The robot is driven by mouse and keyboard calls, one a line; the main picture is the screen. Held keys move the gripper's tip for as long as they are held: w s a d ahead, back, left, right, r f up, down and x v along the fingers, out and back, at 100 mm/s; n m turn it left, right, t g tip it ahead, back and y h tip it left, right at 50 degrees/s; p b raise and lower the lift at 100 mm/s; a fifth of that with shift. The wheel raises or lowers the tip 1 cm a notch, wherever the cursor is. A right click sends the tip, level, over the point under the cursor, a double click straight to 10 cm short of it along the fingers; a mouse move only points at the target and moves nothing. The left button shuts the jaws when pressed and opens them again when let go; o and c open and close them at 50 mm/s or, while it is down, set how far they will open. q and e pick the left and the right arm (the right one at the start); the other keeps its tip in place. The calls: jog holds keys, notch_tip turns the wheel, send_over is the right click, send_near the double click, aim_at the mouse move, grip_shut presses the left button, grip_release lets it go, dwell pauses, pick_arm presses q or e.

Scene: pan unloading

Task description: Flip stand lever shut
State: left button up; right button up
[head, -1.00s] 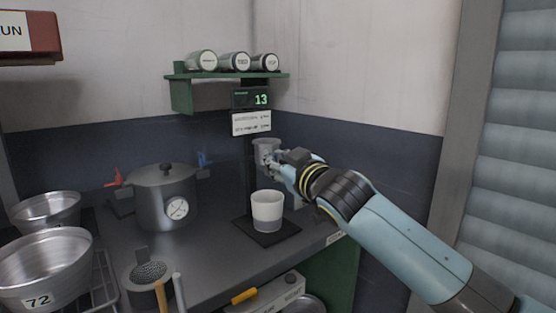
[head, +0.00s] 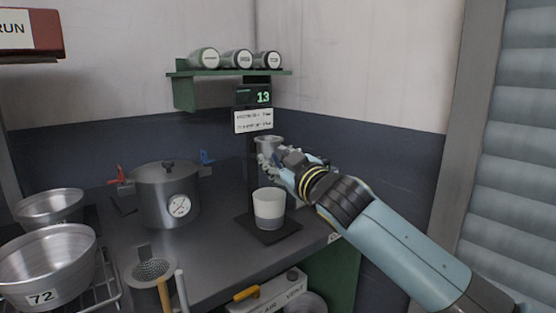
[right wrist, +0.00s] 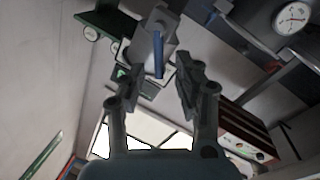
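The stand is a dark upright post with a metal cup (head: 268,142) held high on it and a dark base plate (head: 285,237). A pale beaker (head: 268,206) stands upright on that plate. My right gripper (head: 268,164) is just below and in front of the cup, partly covering the stand. In the right wrist view its two fingers (right wrist: 155,72) are spread apart. A blue bar (right wrist: 158,55), which looks like the stand lever, hangs from a grey part between and beyond the fingertips. I cannot tell whether a finger touches it. My left gripper is out of view.
A green shelf (head: 225,73) with several jars hangs above, over a display (head: 254,97) reading 13. A pressure pot (head: 164,192) with red and blue handles stands left. Clear counter lies between pot and stand.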

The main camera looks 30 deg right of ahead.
jog(key=s+a, duration=0.1)
jog(key=s, duration=1.1)
jog(key=shift+a+f, duration=0.2)
jog(key=shift+a, duration=0.1)
